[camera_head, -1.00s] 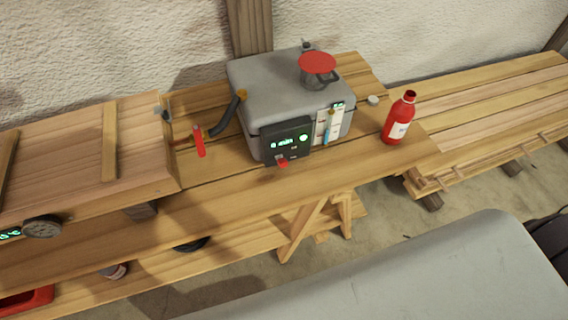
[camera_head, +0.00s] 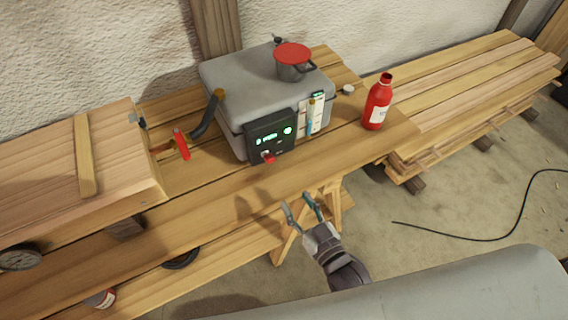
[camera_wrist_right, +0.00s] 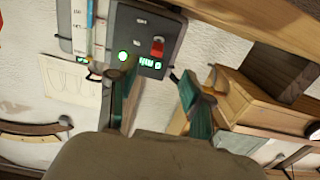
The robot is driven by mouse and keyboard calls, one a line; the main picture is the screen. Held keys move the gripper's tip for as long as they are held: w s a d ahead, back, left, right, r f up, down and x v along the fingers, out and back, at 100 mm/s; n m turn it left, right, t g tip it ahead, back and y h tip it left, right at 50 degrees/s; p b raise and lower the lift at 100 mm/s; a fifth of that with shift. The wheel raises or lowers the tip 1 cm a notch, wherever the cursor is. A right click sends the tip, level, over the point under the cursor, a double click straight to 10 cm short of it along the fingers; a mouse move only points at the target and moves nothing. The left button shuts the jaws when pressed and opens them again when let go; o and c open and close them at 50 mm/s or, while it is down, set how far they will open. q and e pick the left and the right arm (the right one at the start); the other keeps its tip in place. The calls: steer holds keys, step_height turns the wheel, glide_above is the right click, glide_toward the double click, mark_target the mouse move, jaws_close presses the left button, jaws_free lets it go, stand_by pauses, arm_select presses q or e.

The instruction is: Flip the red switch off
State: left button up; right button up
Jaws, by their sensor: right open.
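The red switch (camera_head: 268,158) sits at the lower edge of a black control panel (camera_head: 262,139) with lit green displays, on the front of a grey box. In the right wrist view the red switch (camera_wrist_right: 157,47) shows on the panel (camera_wrist_right: 140,30), just beyond the fingers. My right gripper (camera_head: 302,206) is open and empty, in front of the bench and below and to the right of the switch, apart from it. In the wrist view its two fingers (camera_wrist_right: 155,95) stand wide apart. My left gripper is not in view.
The grey box (camera_head: 225,80) carries a pot with a red lid (camera_head: 293,62). A red bottle (camera_head: 377,103) stands to the right. A red-handled valve (camera_head: 181,145) and black hose are at the left. A dark cable (camera_head: 470,239) lies on the floor.

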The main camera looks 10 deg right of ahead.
mark_target(272, 160)
steer(key=x, duration=0.4)
steer(key=r+p+x, duration=0.1)
steer(key=x, duration=0.3)
steer(key=r+p+x, duration=0.1)
steer(key=x, duration=0.3)
steer(key=shift+w, duration=0.45)
steer(key=shift+w+a, duration=0.2)
steer(key=shift+w, duration=0.3)
